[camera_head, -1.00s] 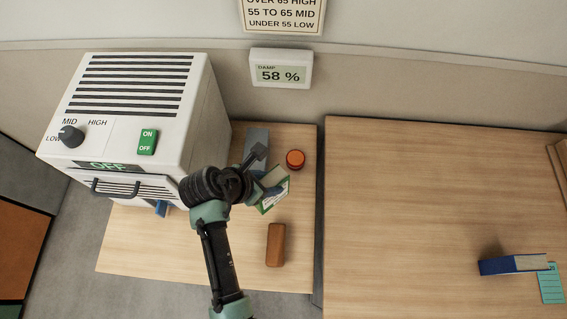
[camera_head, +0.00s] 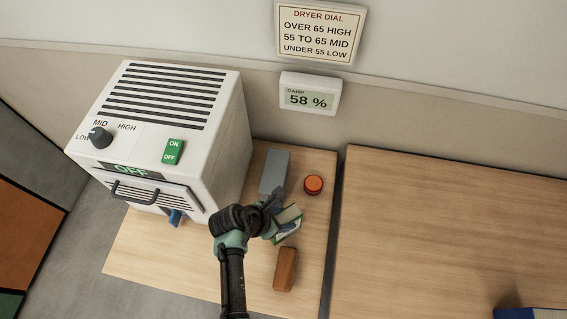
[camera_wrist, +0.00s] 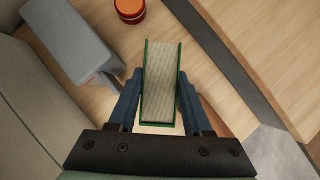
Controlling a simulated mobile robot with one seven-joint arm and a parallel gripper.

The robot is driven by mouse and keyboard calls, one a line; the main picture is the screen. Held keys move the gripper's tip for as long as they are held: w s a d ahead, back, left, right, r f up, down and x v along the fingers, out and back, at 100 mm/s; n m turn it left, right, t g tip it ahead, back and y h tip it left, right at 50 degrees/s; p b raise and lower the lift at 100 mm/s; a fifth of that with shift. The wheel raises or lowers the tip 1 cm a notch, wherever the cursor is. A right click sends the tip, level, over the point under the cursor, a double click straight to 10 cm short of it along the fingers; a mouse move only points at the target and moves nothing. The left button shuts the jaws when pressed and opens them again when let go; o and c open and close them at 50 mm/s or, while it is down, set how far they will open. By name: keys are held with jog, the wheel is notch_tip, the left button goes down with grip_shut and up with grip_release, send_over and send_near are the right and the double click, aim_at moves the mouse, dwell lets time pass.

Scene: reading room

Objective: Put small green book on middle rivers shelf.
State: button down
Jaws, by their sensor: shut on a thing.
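The small green book (camera_wrist: 160,85) is between the two fingers of my gripper (camera_wrist: 160,115) in the wrist view. Its page edges face the camera and its green covers show on both sides. My gripper is shut on it. In the head view the green book (camera_head: 288,222) is tilted beside my gripper (camera_head: 275,215), over the small wooden table (camera_head: 170,258), partly hidden by my wrist. I cannot tell whether it touches the table. No rivers shelf is in view.
A white dryer (camera_head: 215,150) reading OFF stands at left. A grey block (camera_head: 275,170), an orange-red round tin (camera_head: 313,184) and a brown block (camera_head: 285,270) are on the small table. A larger table (camera_head: 440,230) at right holds a blue book (camera_head: 515,313). A damp display (camera_head: 310,95) reads 58 %.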

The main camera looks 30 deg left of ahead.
jog(key=shift+f, duration=0.15)
jog(key=shift+c, duration=1.6)
grip_release()
jog(key=shift+s+r, duration=0.1)
jog(key=shift+r, duration=0.3)
jog(key=v, duration=1.1)
jog(key=shift+r+p, duration=0.25)
jog(key=shift+p, duration=0.15)
jog(key=shift+s+a, duration=0.1)
